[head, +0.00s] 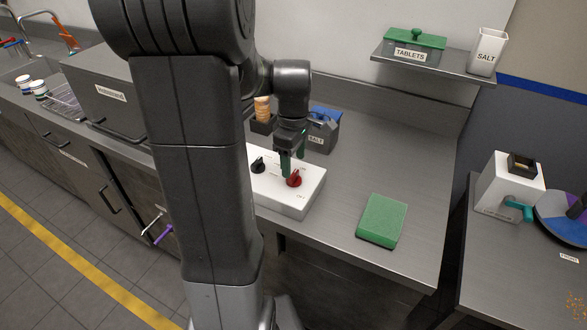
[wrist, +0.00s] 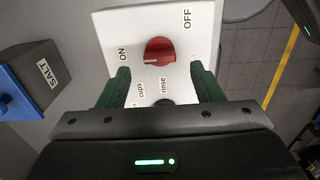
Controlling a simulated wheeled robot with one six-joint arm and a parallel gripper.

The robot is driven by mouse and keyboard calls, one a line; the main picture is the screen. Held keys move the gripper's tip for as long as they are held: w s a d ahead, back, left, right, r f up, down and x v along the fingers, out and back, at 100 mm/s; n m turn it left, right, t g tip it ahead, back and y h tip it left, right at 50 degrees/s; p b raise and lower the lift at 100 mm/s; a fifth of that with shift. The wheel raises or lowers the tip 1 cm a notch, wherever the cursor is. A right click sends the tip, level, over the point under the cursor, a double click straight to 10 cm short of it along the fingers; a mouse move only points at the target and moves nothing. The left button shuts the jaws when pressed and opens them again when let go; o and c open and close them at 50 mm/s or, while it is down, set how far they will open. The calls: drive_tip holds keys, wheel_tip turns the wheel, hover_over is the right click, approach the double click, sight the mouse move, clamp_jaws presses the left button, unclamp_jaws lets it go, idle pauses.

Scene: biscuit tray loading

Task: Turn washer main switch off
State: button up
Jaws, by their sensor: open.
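The washer's white control box (head: 288,205) sits on the steel counter. Its red main switch (head: 294,178) also shows in the wrist view (wrist: 160,52), with ON printed to its left and OFF to its upper right. The switch's pale mark points left, toward ON. A black knob (head: 258,165) sits beside it, mostly hidden in the wrist view, near the labels "cups" and "rinse". My gripper (head: 291,165) is open above the box by the red switch. In the wrist view its green fingers (wrist: 160,82) stand apart on either side, with the switch ahead between them.
A salt box (head: 319,138) with a blue lid stands behind the control box, beside a holder of tan pieces (head: 262,108). A green sponge (head: 382,220) lies to the right. A shelf (head: 430,68) holds a tablets box (head: 415,45) and a salt cup (head: 487,52).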

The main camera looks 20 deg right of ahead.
sight(294, 174)
drive_tip(key=shift+f, duration=1.95)
drive_tip(key=c, duration=1)
